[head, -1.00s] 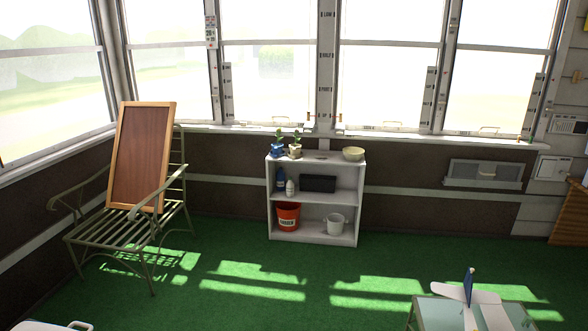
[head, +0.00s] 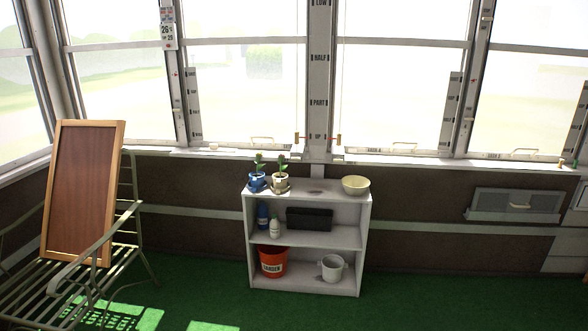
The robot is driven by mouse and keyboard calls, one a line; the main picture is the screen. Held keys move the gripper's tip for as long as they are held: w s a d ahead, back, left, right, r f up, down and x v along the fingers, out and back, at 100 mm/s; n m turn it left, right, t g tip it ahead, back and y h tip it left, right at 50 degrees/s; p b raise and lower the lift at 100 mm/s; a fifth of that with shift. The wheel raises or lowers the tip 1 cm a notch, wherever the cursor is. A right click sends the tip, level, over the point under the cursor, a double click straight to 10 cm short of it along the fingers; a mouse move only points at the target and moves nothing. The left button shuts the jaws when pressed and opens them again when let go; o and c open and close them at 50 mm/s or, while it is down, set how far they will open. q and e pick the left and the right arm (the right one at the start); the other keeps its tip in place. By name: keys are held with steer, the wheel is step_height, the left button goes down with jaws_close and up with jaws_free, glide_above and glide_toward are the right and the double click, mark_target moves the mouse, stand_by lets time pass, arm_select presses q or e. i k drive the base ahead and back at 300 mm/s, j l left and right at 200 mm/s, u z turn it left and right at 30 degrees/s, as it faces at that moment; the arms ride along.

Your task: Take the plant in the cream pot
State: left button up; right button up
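The plant in the cream pot (head: 281,182) stands upright on top of the white shelf unit (head: 307,199), toward its left side. Its pot is cream and its leaves are green. A similar plant in a blue pot (head: 257,181) stands close on its left. A cream-yellow bowl (head: 355,185) sits at the right end of the same top. Neither of my grippers shows in the head view.
The shelves hold a blue bottle (head: 263,216), a white bottle (head: 275,228), a dark box (head: 309,218), a red bucket (head: 272,261) and a pale bucket (head: 332,267). A metal chair (head: 92,253) with a framed board (head: 82,190) stands left. Green floor (head: 420,300) is clear at right.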

mark_target(281, 179)
steer(key=i, duration=1.7)
